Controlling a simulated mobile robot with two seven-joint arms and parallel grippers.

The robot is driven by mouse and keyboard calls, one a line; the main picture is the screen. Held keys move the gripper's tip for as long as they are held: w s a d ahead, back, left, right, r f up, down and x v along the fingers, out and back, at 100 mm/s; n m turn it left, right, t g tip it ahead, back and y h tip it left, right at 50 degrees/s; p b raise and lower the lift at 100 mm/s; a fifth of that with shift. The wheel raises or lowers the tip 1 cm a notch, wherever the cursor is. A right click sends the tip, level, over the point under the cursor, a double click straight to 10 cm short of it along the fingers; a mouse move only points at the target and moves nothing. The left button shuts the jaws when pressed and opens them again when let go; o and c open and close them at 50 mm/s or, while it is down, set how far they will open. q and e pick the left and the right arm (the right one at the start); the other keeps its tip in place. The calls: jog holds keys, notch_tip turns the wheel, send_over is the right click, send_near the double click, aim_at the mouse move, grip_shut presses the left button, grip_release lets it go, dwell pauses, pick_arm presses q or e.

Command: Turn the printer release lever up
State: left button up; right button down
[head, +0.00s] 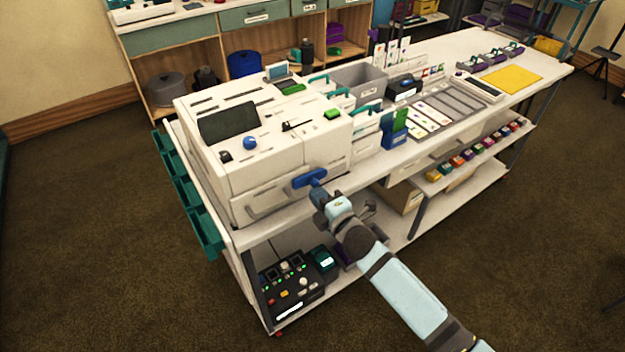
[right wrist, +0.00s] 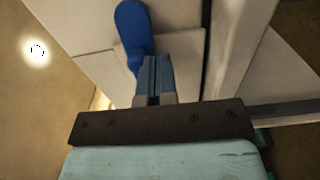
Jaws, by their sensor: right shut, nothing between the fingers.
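The blue release lever (head: 309,178) is on the front face of the white printer (head: 265,150), near its lower right corner. In the head view it lies roughly level, with a slight slant. My right gripper (head: 319,194) is shut, with its fingertips at or just below the lever's right part. In the right wrist view the lever (right wrist: 133,35) is just beyond and left of the shut fingertips (right wrist: 153,75). I cannot tell whether they touch it. My left gripper is not in view.
The printer stands on a long white table (head: 345,183) with a grey bin (head: 362,83), card slots and a yellow mat (head: 514,78) to the right. A dark control box (head: 290,283) sits on the lower shelf. Teal bins (head: 205,232) hang on the left end. Brown floor lies open in front.

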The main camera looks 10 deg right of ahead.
aim_at(309, 176)
jog(key=shift+r, duration=0.2)
jog(key=shift+a+r+p, duration=0.2)
jog(key=shift+r+p, duration=0.2)
jog(key=shift+p, duration=0.15)
jog(key=shift+r+p, duration=0.5)
jog(key=shift+p, duration=0.05)
jog(key=shift+r, duration=0.15)
jog(key=shift+d+r+p, duration=0.1)
jog(key=shift+r+p, duration=0.35)
jog(key=shift+p, duration=0.1)
